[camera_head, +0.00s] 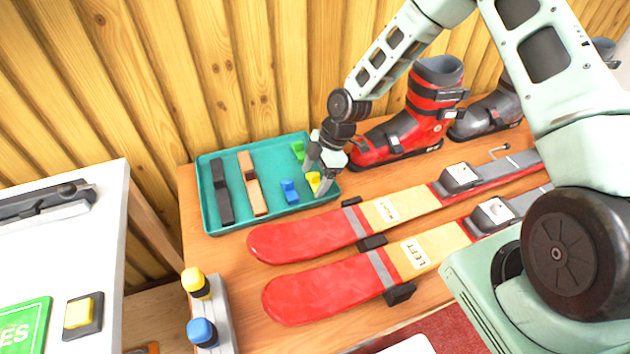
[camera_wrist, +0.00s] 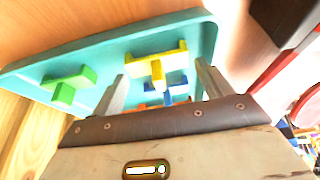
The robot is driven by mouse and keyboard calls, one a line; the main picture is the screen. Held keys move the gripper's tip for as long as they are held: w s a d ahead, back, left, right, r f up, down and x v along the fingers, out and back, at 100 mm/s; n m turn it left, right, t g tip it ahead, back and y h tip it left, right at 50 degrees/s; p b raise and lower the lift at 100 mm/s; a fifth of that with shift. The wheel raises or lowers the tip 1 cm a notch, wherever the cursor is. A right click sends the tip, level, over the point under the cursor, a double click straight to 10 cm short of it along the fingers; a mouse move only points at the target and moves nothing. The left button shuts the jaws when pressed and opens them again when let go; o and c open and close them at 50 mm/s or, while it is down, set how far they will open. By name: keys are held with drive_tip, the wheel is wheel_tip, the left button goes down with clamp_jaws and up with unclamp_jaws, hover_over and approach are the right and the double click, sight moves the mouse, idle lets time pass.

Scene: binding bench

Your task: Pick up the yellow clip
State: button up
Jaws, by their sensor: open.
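The yellow clip (camera_head: 313,181) lies in the right end of the teal tray (camera_head: 211,224), partly hidden by my gripper in the head view. In the wrist view the yellow clip (camera_wrist: 156,63) shows whole, a little beyond my fingertips and roughly between them. My gripper (camera_head: 325,187) is open and empty above the tray's right end; its two fingers also show in the wrist view (camera_wrist: 160,72). A green clip (camera_head: 298,151) lies behind the yellow one, and a blue clip (camera_head: 289,191) lies to its left.
A dark bar (camera_head: 222,193) and an orange-and-wood bar (camera_head: 253,184) lie in the tray's left part. A red ski boot (camera_head: 405,135) stands close to the right. Two red skis (camera_head: 305,236) lie in front. The wooden wall is close behind.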

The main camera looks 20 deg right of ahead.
drive_tip(key=c, duration=0.7)
